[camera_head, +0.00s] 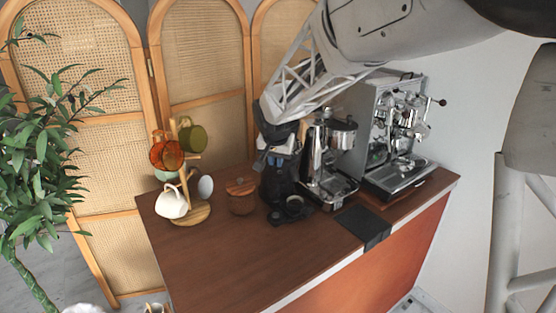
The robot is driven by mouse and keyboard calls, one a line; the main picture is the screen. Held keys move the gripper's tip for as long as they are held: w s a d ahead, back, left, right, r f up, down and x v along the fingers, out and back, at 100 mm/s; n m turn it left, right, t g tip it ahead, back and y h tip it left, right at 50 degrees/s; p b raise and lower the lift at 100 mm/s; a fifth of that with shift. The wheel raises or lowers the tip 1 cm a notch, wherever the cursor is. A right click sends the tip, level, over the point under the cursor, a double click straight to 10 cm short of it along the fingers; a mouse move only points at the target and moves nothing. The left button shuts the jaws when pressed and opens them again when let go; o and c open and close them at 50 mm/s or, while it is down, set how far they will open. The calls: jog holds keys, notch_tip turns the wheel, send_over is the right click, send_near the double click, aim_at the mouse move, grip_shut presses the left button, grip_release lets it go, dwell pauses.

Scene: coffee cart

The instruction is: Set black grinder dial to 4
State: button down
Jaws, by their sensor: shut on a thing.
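The black grinder (277,187) stands upright on the wooden counter, left of the chrome grinder and the espresso machine. My gripper (274,160) is at the upper part of the black grinder, reaching down from the upper right. It is shut on the grinder's dial area. The dial itself and its numbers are hidden by my gripper or too small to read, so I cannot tell its setting.
A chrome grinder (333,162) stands close to the right, with an espresso machine (395,138) beyond it. A wooden jar (241,196) and a mug tree (190,210) stand to the left. A black mat (364,227) lies at the front edge. The front left counter (225,265) is clear.

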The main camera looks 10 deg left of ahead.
jog(key=shift+w+a+r+m+g+h, duration=0.25)
jog(key=shift+w+a+m, duration=0.15)
jog(key=shift+a+m, duration=0.7)
jog(key=shift+w+a+r+m+g+h, duration=0.3)
jog(key=shift+a+m, duration=0.35)
jog(key=shift+m, duration=0.8)
jog(key=shift+w+a+r+m+g+h, duration=0.15)
jog(key=shift+w+a+m, duration=0.3)
jog(key=shift+a+m, duration=0.65)
jog(key=shift+d+f, duration=0.1)
jog(key=shift+d, duration=0.1)
jog(key=c, duration=1.1)
grip_release()
jog(key=shift+v, duration=3.9)
